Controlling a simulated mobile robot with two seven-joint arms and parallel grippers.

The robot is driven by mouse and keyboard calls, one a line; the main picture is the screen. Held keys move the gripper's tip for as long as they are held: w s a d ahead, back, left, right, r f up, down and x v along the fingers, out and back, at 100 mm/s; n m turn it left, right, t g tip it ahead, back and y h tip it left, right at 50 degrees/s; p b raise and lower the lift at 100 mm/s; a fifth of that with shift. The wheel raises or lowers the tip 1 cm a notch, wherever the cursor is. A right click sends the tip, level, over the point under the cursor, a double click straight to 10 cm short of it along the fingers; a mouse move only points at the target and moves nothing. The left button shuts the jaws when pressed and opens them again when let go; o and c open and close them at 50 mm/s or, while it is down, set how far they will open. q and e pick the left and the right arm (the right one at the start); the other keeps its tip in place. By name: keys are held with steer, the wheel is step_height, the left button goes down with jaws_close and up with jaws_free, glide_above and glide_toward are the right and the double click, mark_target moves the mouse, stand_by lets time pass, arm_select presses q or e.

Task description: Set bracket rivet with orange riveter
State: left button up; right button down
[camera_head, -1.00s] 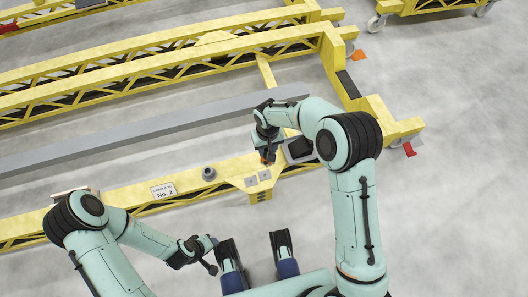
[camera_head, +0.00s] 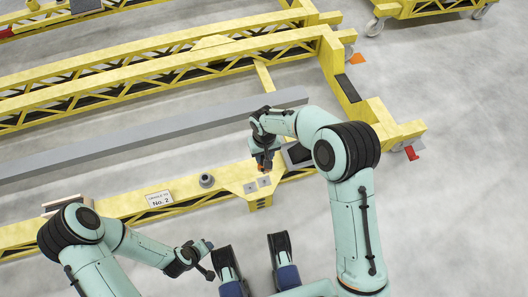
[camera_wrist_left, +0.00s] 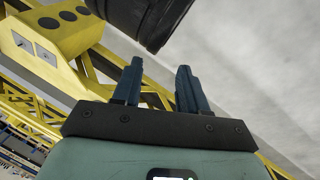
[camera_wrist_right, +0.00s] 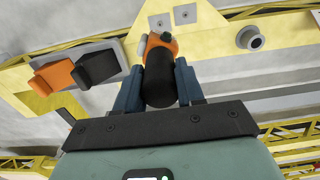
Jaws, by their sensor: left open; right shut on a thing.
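My right gripper (camera_head: 264,163) is shut on the orange riveter (camera_wrist_right: 160,72), whose black body sits between the blue fingers in the right wrist view. Its orange head points toward the yellow bracket plate (camera_head: 258,201), which carries two grey squares (camera_head: 250,187), each with a small mark at its centre. The squares show just beyond the tool in the right wrist view (camera_wrist_right: 184,14). The riveter is close to them; I cannot tell whether it touches. My left gripper (camera_wrist_left: 157,88) is open and empty, low at the left, apart from the bracket.
A grey tray (camera_wrist_right: 92,48) beside the bracket holds another orange tool (camera_wrist_right: 54,76) and a black block-like part (camera_wrist_right: 97,68). A grey round cup (camera_head: 206,180) and a "No. 2" sign (camera_head: 159,199) are on the yellow beam. A long grey bar (camera_head: 130,140) lies behind.

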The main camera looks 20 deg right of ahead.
step_height(320, 180, down, 4)
steer(key=shift+r+b, duration=0.25)
steer(key=shift+b, duration=0.6)
steer(key=shift+f, duration=0.25)
arm_select(q)
steer(key=shift+g, duration=0.3)
steer(key=shift+s+a+f+b, duration=0.25)
steer(key=shift+a+f, duration=0.05)
steer(key=shift+f, duration=0.6)
steer(key=shift+s+a+f+b, duration=0.25)
steer(key=shift+a+f, duration=0.1)
steer(key=shift+f, duration=0.5)
steer(key=shift+s+a+f+b, duration=0.2)
steer(key=shift+a+f+b, duration=0.1)
steer(key=shift+f, duration=0.6)
arm_select(e)
steer(key=shift+f, duration=1.4)
arm_select(q)
steer(key=shift+r, duration=0.1)
arm_select(e)
steer(key=shift+r, duration=0.1)
